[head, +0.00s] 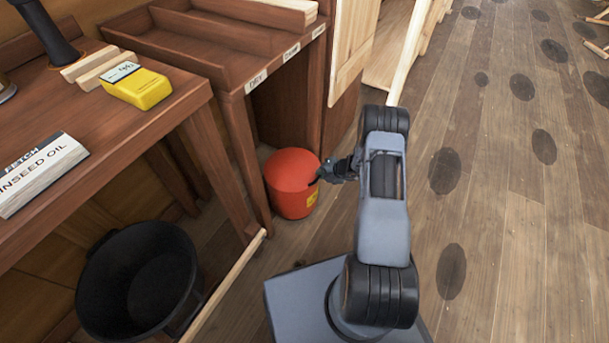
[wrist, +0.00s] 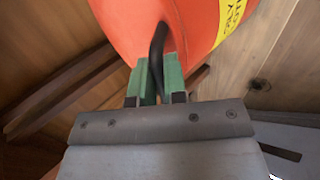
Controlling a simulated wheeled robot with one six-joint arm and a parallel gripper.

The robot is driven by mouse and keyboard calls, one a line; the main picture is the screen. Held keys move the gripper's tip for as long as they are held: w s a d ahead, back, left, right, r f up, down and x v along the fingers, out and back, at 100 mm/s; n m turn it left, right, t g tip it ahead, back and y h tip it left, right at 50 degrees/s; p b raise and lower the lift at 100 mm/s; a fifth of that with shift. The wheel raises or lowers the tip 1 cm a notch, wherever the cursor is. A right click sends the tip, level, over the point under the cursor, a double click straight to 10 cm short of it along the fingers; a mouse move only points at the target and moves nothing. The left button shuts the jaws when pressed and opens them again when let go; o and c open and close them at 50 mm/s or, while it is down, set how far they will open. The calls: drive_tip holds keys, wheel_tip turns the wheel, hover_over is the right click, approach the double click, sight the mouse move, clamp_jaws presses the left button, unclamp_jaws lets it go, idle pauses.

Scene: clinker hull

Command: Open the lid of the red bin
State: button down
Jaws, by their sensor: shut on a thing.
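The red bin (head: 291,197) stands on the floor in front of the wooden bench with label strips. Its domed red lid (head: 292,168) looks closed in the head view. My gripper (head: 325,173) is at the bin's right side, near the lid's edge. In the wrist view my gripper (wrist: 157,78) has its green fingers shut on a dark curved handle (wrist: 157,48) against the red bin (wrist: 130,25). A yellow label (wrist: 233,18) shows on the bin. Which part of the bin the handle joins is not clear.
A black open tub (head: 140,282) stands on the floor at lower left. A pale plank (head: 225,287) lies near the tub. The floor to the right is open, with dark round spots.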

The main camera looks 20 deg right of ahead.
drive_tip(key=shift+r, duration=0.1)
drive_tip(key=shift+g+h, duration=0.4)
drive_tip(key=shift+w+a+r+p, duration=0.15)
drive_tip(key=shift+r+p, duration=0.65)
drive_tip(key=shift+p, duration=0.1)
drive_tip(key=shift+w+a+r+p, duration=0.2)
drive_tip(key=shift+r+p, duration=0.6)
drive_tip(key=shift+p, duration=0.1)
drive_tip(key=shift+w+a+r+p, duration=0.15)
drive_tip(key=shift+r+p, duration=0.65)
drive_tip(key=shift+p, duration=0.1)
drive_tip(key=shift+g+h, duration=0.3)
drive_tip(key=shift+g, duration=0.1)
drive_tip(key=shift+w+a+r+p, duration=0.25)
drive_tip(key=shift+r+p, duration=0.5)
drive_tip(key=shift+p, duration=0.2)
drive_tip(key=shift+w+a+r+p, duration=0.3)
drive_tip(key=shift+r+p, duration=0.4)
drive_tip(key=shift+p, duration=0.25)
drive_tip(key=shift+w+a+r+p, duration=0.25)
drive_tip(key=shift+r+p, duration=0.5)
drive_tip(key=shift+p, duration=0.2)
